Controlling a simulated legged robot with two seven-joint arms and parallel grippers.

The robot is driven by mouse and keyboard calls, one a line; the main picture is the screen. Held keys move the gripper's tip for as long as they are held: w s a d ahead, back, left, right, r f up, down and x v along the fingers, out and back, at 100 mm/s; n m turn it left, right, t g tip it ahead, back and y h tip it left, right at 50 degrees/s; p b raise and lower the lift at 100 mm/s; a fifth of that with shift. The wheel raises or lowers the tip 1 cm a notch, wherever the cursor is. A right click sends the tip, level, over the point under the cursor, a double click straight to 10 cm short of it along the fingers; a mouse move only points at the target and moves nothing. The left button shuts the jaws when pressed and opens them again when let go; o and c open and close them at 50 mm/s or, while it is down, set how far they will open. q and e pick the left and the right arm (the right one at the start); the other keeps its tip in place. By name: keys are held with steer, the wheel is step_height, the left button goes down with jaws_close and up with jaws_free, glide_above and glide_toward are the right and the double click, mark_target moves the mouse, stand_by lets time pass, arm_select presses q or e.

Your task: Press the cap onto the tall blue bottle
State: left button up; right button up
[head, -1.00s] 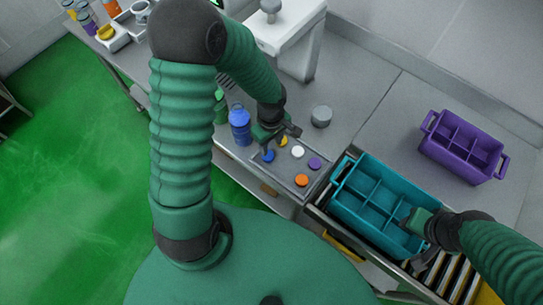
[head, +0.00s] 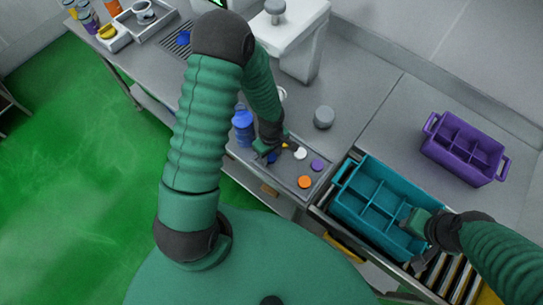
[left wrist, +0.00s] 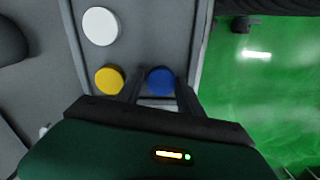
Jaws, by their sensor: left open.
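The blue cap (left wrist: 161,80) lies on the cap tray (head: 285,180), between the finger tips of my left gripper (left wrist: 160,92) in the left wrist view. The left gripper (head: 268,152) is open, with its fingers pointing down around the cap. In the head view, the gripper and arm hide much of the cap. The blue bottle (head: 243,125) stands upright just left of the gripper, partly hidden by my arm. My right gripper (head: 414,221) is over the teal crate; its jaw opening is unclear.
A yellow cap (left wrist: 109,80) lies beside the left gripper. White (head: 300,153), purple (head: 317,165) and orange (head: 304,182) caps lie on the same tray. A grey cylinder (head: 324,117) stands behind. The teal crate (head: 345,205) and purple crate (head: 460,150) are at right.

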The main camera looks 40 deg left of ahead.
arm_select(q)
steer(key=shift+s+a, duration=0.1)
steer(key=shift+a, duration=0.3)
steer(key=shift+d, duration=0.2)
steer(key=c, duration=0.5)
steer(key=shift+d, duration=0.25)
jaws_close()
steer(key=shift+a+r, duration=0.1)
arm_select(e)
steer(key=shift+a, duration=0.1)
